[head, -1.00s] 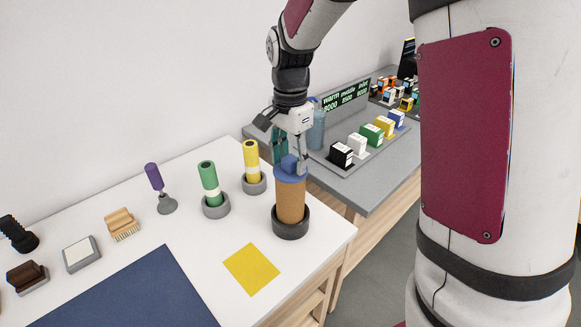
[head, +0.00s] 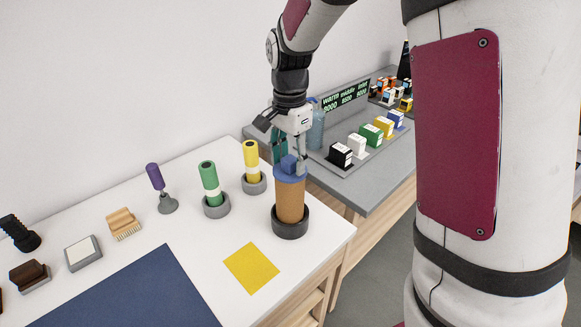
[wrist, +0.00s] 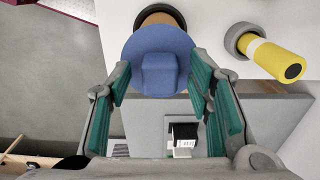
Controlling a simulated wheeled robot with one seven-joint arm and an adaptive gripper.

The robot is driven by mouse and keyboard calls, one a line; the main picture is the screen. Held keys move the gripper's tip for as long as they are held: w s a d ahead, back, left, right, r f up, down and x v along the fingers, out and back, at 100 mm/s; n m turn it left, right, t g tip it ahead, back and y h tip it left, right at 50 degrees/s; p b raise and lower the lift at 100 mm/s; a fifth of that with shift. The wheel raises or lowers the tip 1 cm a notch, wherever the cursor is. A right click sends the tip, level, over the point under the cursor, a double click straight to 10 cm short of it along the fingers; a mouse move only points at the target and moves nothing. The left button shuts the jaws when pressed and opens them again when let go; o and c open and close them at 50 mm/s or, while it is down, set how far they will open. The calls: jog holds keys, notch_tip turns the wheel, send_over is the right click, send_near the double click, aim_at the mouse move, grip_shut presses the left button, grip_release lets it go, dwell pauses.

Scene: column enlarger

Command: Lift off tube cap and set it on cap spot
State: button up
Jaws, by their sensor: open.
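The tube cap (head: 290,170) is blue with a raised block-shaped grip on top. It sits on a brown tube (head: 290,201), which stands upright in a dark round holder (head: 290,223) near the white table's right edge. My gripper (head: 291,158) is over the cap, pointing down. In the wrist view, my gripper (wrist: 160,98) is open, its teal-padded fingers on either side of the cap's grip (wrist: 159,72), with gaps showing. A yellow square (head: 251,268) lies flat on the table in front of the tube, with nothing on it; it looks like the cap spot.
A green tube (head: 209,183) and a yellow tube (head: 251,161) stand in grey holders left of the brown tube. A purple-handled tool (head: 156,180), a brush (head: 123,223) and a blue mat (head: 125,291) are farther left. A grey table (head: 375,178) with small coloured boxes adjoins at right.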

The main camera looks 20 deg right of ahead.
aim_at(290, 158)
jog(key=shift+c, duration=0.3)
grip_shut()
jog(key=shift+r, duration=0.4)
dwell(0.4)
jog(key=shift+r+p, duration=0.9)
jog(key=shift+r, duration=1.3)
